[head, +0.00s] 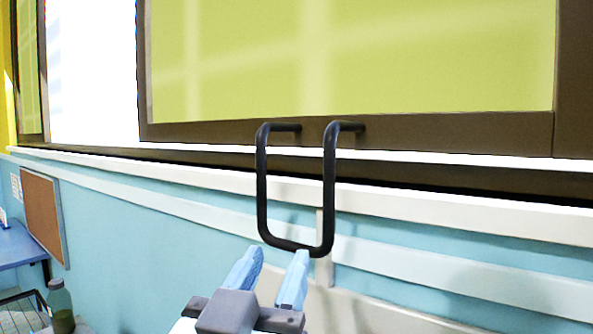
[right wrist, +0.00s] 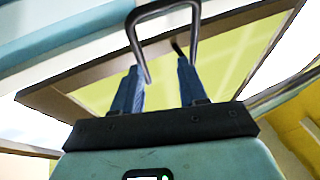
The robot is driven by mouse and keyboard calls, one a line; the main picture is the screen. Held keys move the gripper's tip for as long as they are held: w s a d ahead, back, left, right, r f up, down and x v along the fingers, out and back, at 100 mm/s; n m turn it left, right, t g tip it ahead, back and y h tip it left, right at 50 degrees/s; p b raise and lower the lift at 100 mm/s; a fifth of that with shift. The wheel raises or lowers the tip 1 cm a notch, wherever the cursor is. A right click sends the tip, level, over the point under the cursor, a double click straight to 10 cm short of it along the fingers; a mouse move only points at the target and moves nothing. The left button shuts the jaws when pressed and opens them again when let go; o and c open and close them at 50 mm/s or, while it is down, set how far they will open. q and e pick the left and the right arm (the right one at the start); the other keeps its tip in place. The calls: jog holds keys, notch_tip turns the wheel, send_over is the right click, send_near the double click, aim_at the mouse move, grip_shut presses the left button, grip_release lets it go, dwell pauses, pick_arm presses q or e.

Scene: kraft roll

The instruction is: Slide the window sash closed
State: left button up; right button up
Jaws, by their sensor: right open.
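The window sash (head: 430,128) has a brown frame and a yellow-green pane. A bright white gap (head: 90,70) lies between its left edge and the brown frame at the far left, so the window stands open there. A black U-shaped handle (head: 261,190) sticks out from the sash's lower rail and hangs down. My right gripper (head: 274,268) is open, its blue fingers pointing up just at the handle's bottom bar. In the right wrist view the handle (right wrist: 137,50) crosses above and between the fingertips (right wrist: 160,75); contact cannot be told. My left gripper is out of view.
A white sill (head: 450,210) runs below the window along the light blue wall. A cork board (head: 43,215), a blue table (head: 20,247) and a bottle (head: 60,305) are at the lower left. The wall left of the handle looks clear.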

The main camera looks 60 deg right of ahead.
aim_at(327, 197)
jog(key=d+r+g+p, duration=0.1)
jog(key=d+r, duration=0.1)
jog(key=d, duration=0.1)
jog(key=d+r+m+g+h+p, duration=0.1)
jog(key=d+r, duration=0.1)
jog(key=d, duration=0.2)
jog(key=s+d+r+m+p, duration=0.1)
jog(key=d+r, duration=0.1)
jog(key=d, duration=0.1)
jog(key=shift+d+r+g, duration=0.1)
jog(key=shift+d+g, duration=0.3)
jog(key=shift+w+d+r+p, duration=0.1)
jog(key=shift+d+p, duration=0.1)
jog(key=shift+d, duration=0.15)
jog(key=shift+w+d+r+p, duration=0.1)
jog(key=shift+d+p, duration=0.1)
jog(key=shift+d, duration=0.15)
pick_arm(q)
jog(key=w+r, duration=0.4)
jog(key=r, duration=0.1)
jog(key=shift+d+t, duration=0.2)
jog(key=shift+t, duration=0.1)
pick_arm(e)
jog(key=shift+s+h, duration=0.1)
jog(key=shift+h, duration=0.2)
jog(key=shift+c, duration=0.2)
grip_shut()
